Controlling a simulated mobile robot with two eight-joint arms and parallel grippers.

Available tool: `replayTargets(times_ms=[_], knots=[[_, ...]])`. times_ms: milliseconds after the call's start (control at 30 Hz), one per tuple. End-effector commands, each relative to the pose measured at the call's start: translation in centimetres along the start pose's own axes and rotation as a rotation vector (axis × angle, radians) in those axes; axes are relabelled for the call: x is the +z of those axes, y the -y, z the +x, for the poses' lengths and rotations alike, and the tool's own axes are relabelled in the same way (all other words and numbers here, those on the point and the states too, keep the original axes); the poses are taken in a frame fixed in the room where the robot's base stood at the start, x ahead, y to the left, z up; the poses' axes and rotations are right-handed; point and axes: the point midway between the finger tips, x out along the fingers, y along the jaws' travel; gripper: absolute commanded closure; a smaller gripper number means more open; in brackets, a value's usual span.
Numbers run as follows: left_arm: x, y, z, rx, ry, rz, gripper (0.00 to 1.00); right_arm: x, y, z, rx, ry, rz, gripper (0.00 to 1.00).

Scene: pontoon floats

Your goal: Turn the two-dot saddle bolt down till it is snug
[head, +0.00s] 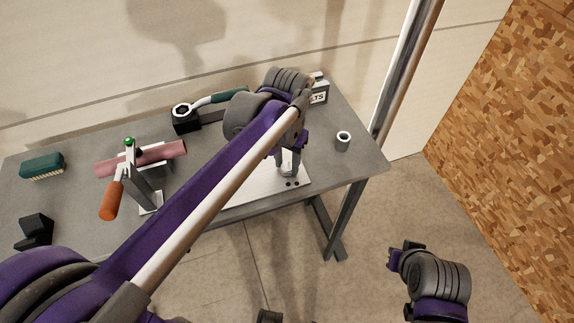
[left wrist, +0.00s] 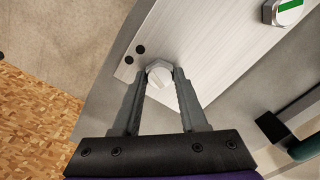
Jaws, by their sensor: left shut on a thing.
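The two-dot saddle bolt is a pale hex head (left wrist: 159,72) in the left wrist view, beside two black dots on a light metal plate (left wrist: 190,45). The plate (head: 245,195) also shows in the head view, lying on the table. My left gripper (left wrist: 160,78) is shut on the bolt head, one finger on each side. In the head view my left gripper (head: 288,168) points down at the plate by its dots and hides the bolt. A second hex bolt (left wrist: 288,12) with a green stripe is at the top right. My right gripper (head: 393,258) hangs off the table, its jaws unclear.
A metal post rises behind.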

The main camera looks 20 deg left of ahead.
Motion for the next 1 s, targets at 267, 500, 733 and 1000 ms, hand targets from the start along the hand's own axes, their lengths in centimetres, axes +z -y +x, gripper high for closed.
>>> replayTargets(times_ms=[267,500,733,1000], knots=[[-0.01,0.0,0.02,0.0,0.0,0.192,1.0,0.0,0.0,0.0,0.0,0.0,0.0,1.0],[-0.01,0.0,0.02,0.0,0.0,0.2,1.0,0.0,0.0,0.0,0.0,0.0,0.0,1.0],[-0.01,0.0,0.05,0.0,0.0,0.49,1.0,0.01,0.0,0.01,0.0,0.0,0.0,1.0],[-0.01,0.0,0.09,0.0,0.0,0.919,1.0,0.03,0.0,0.02,0.0,0.0,0.0,1.0]])
